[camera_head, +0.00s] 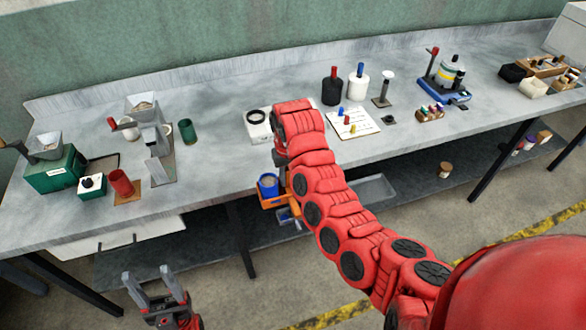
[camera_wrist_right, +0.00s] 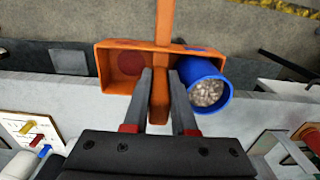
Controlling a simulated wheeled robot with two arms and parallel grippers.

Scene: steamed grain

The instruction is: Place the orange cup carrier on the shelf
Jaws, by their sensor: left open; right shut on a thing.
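The orange cup carrier (camera_head: 275,203) hangs at the front edge of the table in the head view, partly hidden by my right arm. My right gripper (camera_wrist_right: 161,78) is shut on its upright middle handle (camera_wrist_right: 166,22). A blue cup (camera_wrist_right: 203,84) filled with pale grains sits in one compartment; the other compartment (camera_wrist_right: 112,66) shows a dark red round spot and no cup. The blue cup also shows in the head view (camera_head: 268,184). The grey lower shelf (camera_head: 415,185) runs under the table. My left gripper (camera_head: 147,276) is open and empty, low at the left.
The grey table (camera_head: 220,100) carries a grinder (camera_head: 152,140), a red cup (camera_head: 121,183), a green cup (camera_head: 188,131) and bottles (camera_head: 332,88). A grey tray (camera_head: 375,188) and a small brown jar (camera_head: 445,169) are on the lower shelf. Table legs (camera_head: 241,240) divide the shelf front.

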